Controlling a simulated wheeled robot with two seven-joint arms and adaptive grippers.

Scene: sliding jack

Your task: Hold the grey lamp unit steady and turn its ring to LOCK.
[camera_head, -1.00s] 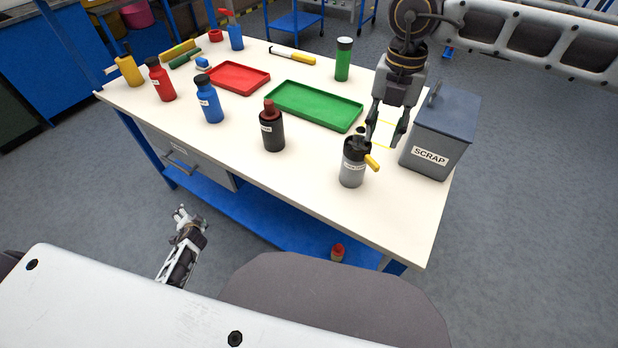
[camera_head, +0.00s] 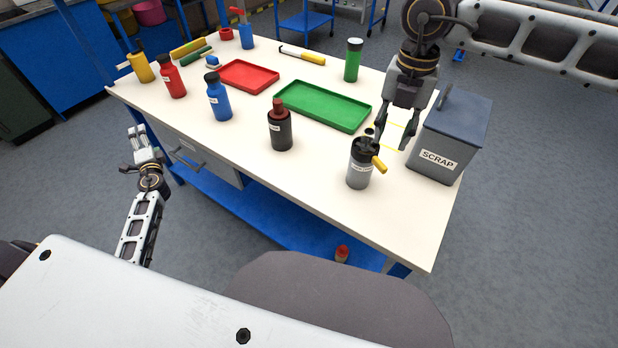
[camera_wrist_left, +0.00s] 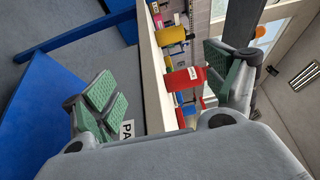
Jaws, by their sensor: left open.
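The grey lamp unit (camera_head: 358,176) stands upright near the front right edge of the bench, with a dark ring (camera_head: 366,146) on top and a yellow lever (camera_head: 379,164) sticking out to the right. Its label is too small to read. My right gripper (camera_head: 396,143) points down just behind and right of the ring, fingers apart with nothing seen between them. I cannot tell whether a finger touches the ring. My left gripper (camera_head: 138,138) is open and empty off the bench's left front side, far from the lamp unit; its green-padded fingers show in the left wrist view (camera_wrist_left: 160,82).
A grey SCRAP bin (camera_head: 447,140) stands right of the lamp unit. A dark bottle (camera_head: 281,130), blue bottle (camera_head: 219,100), red bottle (camera_head: 173,80) and yellow bottle (camera_head: 140,67) line the left. A green tray (camera_head: 322,123) lies behind. Bench front between dark bottle and lamp unit is clear.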

